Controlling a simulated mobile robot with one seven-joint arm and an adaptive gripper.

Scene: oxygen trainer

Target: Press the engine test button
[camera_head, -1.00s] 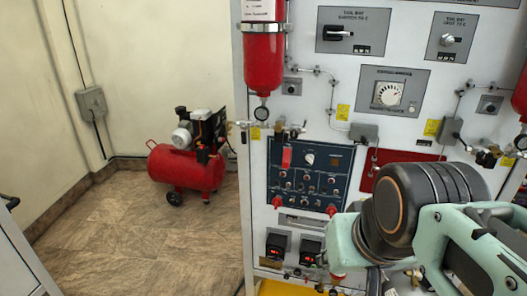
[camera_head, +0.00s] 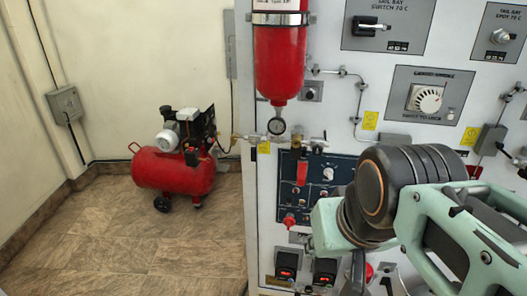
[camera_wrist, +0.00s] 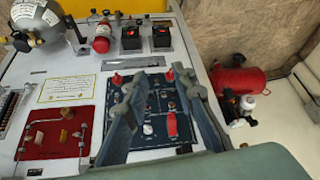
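The white trainer cabinet (camera_head: 345,110) carries a dark blue control panel (camera_head: 317,190) with small knobs, switches and a raised red part. The panel also shows in the wrist view (camera_wrist: 158,100), upside down. No label there is readable, so I cannot tell which control is the engine test button. My gripper (camera_wrist: 157,73) is open and empty. Its two fingers appear on either side of the blue panel in the wrist view; their distance from it is unclear. In the head view my arm hides the panel's right part.
A red cylinder (camera_head: 279,60) with a gauge hangs above the panel. Two boxes with red displays (camera_head: 287,265) sit below it. A red compressor (camera_head: 175,170) stands on the floor to the left, with open floor (camera_head: 150,250) in front. A red panel (camera_wrist: 55,135) lies beside the blue one.

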